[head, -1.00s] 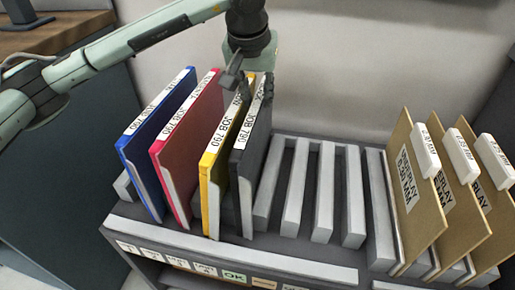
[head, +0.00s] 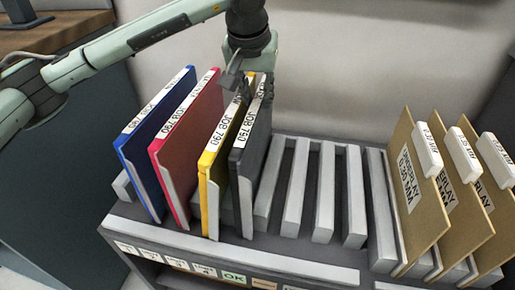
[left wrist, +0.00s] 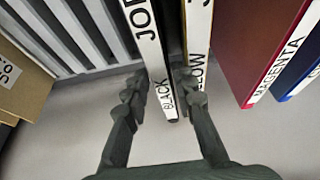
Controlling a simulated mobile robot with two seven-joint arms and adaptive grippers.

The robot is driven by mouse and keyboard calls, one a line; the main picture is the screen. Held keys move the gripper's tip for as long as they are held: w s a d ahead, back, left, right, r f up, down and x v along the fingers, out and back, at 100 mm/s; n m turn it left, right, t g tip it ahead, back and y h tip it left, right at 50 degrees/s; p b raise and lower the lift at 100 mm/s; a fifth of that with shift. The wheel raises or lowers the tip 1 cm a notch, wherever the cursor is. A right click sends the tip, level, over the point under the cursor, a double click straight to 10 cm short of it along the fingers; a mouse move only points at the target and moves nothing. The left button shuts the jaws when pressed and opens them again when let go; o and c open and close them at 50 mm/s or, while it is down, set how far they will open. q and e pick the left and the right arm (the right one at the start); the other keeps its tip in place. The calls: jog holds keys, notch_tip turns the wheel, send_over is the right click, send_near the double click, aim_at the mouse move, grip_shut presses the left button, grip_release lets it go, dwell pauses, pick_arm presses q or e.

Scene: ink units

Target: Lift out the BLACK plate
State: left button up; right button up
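The black plate (head: 252,150) stands upright in a slotted rack, just right of the yellow plate (head: 213,172). My left gripper (head: 250,88) is at the far top end of the black plate. In the left wrist view, the fingers of my left gripper (left wrist: 160,88) stand on either side of the black plate's labelled edge (left wrist: 152,62), one of them between the black and yellow plates. The fingers look open, with narrow gaps to the plate. My right gripper is not in view.
The magenta plate (head: 178,150) and blue plate (head: 150,140) stand left of the yellow one. Empty slots of the rack (head: 298,190) lie to the right. Several tan overlay boards (head: 415,190) stand at the far right. A wall is close behind.

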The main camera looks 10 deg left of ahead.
pick_arm(q)
grip_shut()
jog(key=shift+r, duration=0.1)
jog(key=shift+r+p, duration=0.25)
jog(key=shift+p, duration=0.2)
jog(key=shift+r, duration=8.9)
jog(key=s, duration=1.8)
jog(key=shift+b, duration=0.35)
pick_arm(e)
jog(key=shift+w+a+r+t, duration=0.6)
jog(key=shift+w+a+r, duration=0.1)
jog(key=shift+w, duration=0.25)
pick_arm(q)
jog(key=shift+d, duration=0.1)
